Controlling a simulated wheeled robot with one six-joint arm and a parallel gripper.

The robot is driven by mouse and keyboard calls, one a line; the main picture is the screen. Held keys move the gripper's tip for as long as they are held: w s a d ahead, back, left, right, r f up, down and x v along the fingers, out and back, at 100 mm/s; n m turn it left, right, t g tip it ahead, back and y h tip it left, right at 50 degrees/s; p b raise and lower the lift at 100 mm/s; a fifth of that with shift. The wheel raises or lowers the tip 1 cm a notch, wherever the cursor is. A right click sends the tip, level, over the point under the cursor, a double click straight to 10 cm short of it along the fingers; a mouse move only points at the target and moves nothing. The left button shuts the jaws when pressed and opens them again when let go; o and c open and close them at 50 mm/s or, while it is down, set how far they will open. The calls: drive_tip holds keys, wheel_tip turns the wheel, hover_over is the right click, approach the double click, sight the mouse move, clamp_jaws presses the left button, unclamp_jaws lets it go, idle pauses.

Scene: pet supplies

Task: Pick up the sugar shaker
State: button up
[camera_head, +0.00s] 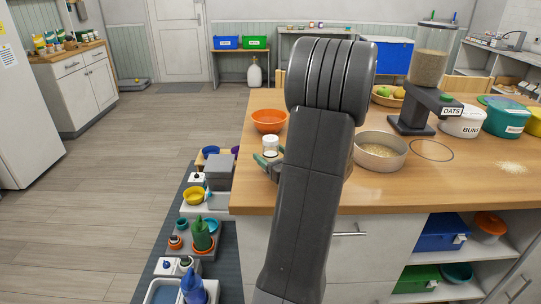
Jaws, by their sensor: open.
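A small shaker (270,145), clear with white contents, stands upright near the left edge of the wooden counter, just in front of an orange bowl; it looks like the sugar shaker. My gripper (268,160) is open at the shaker's lower part, its green-tipped fingers showing at the left and right of it. I cannot tell whether the fingers touch it. My dark arm hides the rest of the gripper and the counter to the right of the shaker.
Below the left edge, shelves hold bowls and bottles (202,234). Open floor lies farther left.

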drive_tip(key=shift+x, duration=1.3)
drive_tip(key=c, duration=1.2)
